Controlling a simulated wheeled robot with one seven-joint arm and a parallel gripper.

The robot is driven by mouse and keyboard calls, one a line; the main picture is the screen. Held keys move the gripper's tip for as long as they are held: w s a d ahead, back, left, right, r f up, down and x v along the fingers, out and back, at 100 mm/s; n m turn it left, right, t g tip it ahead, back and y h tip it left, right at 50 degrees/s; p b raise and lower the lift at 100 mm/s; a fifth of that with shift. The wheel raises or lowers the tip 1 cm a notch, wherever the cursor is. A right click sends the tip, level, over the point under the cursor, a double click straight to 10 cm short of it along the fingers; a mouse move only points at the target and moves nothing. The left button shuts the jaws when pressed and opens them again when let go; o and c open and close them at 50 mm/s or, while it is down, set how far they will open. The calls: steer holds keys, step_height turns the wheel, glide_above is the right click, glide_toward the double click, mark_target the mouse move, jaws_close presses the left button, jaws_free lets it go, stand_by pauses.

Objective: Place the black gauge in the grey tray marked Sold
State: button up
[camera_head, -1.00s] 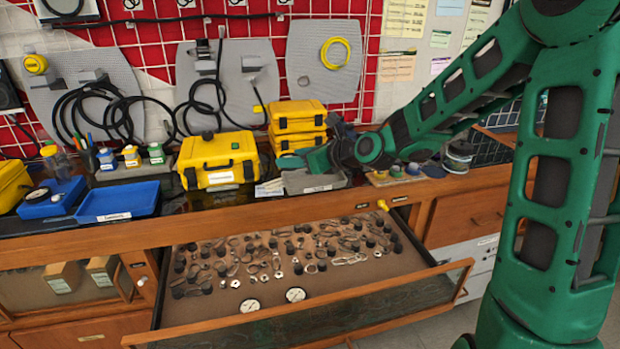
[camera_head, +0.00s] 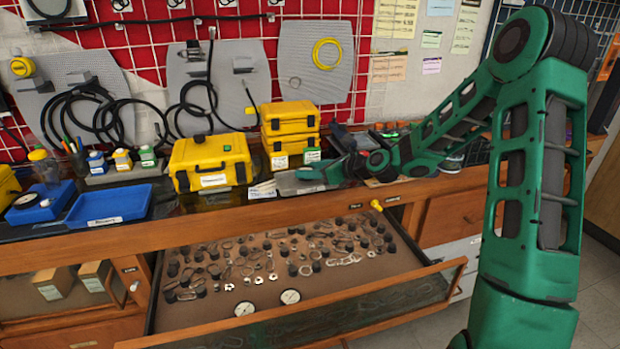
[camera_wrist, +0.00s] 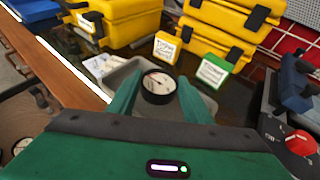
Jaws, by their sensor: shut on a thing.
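The black gauge (camera_wrist: 158,86) with a white dial is between the fingers of my gripper (camera_wrist: 156,92) in the wrist view, dial facing the camera. My gripper is shut on it. The grey tray (camera_wrist: 123,74) lies under and beyond the gauge; the gauge appears over the tray, but I cannot tell whether it touches the bottom. In the head view the grey tray (camera_head: 290,186) sits on the bench in front of the stacked yellow cases, with my gripper (camera_head: 312,174) at it. The gauge is hidden in the head view, and the tray's label is not readable.
A blue tray (camera_head: 110,207) is at the left. An open drawer (camera_head: 200,318) with many small parts and two white-faced gauges juts out below the bench.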

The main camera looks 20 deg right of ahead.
step_height(320, 180, down, 2)
steer(key=shift+f, duration=0.15)
steer(key=o, duration=1.2)
